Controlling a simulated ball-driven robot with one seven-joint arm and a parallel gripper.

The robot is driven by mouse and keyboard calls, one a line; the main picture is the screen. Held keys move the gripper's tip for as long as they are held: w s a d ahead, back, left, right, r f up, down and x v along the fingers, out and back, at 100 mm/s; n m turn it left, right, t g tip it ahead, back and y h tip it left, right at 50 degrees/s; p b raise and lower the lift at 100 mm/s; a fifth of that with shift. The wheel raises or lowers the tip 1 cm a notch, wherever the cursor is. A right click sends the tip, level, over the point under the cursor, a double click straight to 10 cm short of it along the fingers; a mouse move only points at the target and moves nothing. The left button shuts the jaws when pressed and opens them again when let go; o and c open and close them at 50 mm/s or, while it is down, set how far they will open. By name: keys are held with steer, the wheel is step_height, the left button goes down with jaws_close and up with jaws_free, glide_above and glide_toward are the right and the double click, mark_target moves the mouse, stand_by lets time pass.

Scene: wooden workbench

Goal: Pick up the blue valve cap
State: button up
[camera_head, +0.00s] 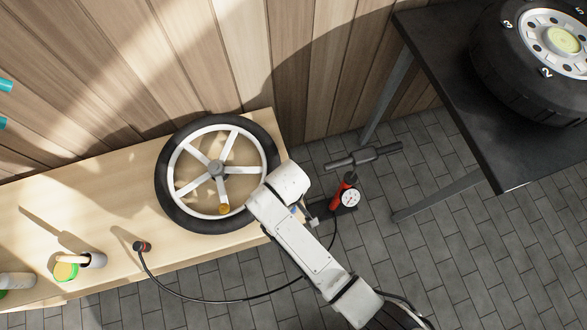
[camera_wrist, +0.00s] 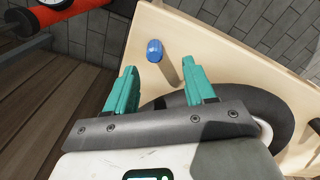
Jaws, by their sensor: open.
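The blue valve cap (camera_wrist: 155,50) is small and rounded in the wrist view and sits on the pale wooden bench (camera_wrist: 228,62) near its edge. My gripper (camera_wrist: 160,70) has its two teal fingers spread apart with nothing between them. In the wrist picture the cap appears just beyond the fingertips, between their lines, and apart from both. In the head view my white arm reaches over the right end of the bench (camera_head: 120,195) and hides the fingers. I cannot clearly make out the cap there.
A spoked wheel with a black tyre (camera_head: 262,148) lies on the bench beside my arm. A red pump (camera_head: 342,193) stands on the floor right of the bench; its hose end (camera_head: 142,246) rests on the bench. Jars (camera_head: 66,271) stand left. A dark table (camera_head: 490,150) holds another wheel.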

steer(key=shift+d+f+b, duration=0.2)
steer(key=shift+d+f, duration=0.05)
steer(key=shift+f, duration=0.9)
steer(key=shift+d+f+b, duration=0.15)
steer(key=shift+d+f, duration=0.05)
steer(key=shift+f, duration=0.95)
steer(key=shift+c, duration=0.5)
jaws_close()
